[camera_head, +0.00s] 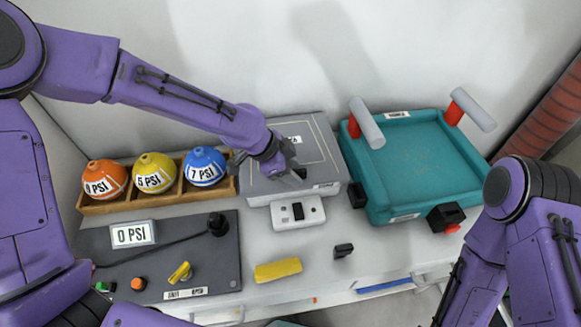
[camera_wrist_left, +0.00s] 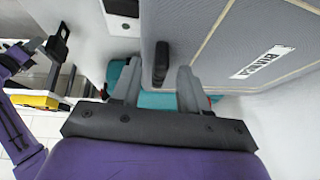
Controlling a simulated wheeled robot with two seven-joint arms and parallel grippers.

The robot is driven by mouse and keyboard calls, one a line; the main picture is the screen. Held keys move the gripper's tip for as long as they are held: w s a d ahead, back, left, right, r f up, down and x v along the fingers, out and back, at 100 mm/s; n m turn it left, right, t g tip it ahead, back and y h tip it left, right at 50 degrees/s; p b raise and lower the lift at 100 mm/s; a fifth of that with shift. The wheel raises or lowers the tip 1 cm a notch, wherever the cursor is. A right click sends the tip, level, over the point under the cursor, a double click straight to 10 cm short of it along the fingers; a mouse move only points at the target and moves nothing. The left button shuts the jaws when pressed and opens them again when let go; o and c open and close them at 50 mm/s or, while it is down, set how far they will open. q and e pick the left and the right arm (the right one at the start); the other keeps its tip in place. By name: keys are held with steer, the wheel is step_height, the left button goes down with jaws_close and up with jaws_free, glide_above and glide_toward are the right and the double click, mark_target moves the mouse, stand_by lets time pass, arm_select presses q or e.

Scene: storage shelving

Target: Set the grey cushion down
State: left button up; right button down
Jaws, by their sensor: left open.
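A small dark grey rounded block (camera_wrist_left: 161,62), which I take to be the grey cushion, stands on the light grey panel (camera_head: 268,152). The panel also shows in the left wrist view (camera_wrist_left: 215,40). In the head view the gripper mostly hides the block. My right arm is at the right edge, its gripper out of view.
A teal tray (camera_head: 425,155) with two grey-topped red posts stands right of the panel. A wooden rack (camera_head: 110,208) with orange, yellow and blue balls is left. In front are a white switch box (camera_head: 298,212), a yellow block (camera_head: 278,270) and a black piece (camera_head: 343,250).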

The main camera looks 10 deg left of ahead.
arm_select(q)
steer(key=v, duration=1.2)
steer(key=shift+r, duration=0.1)
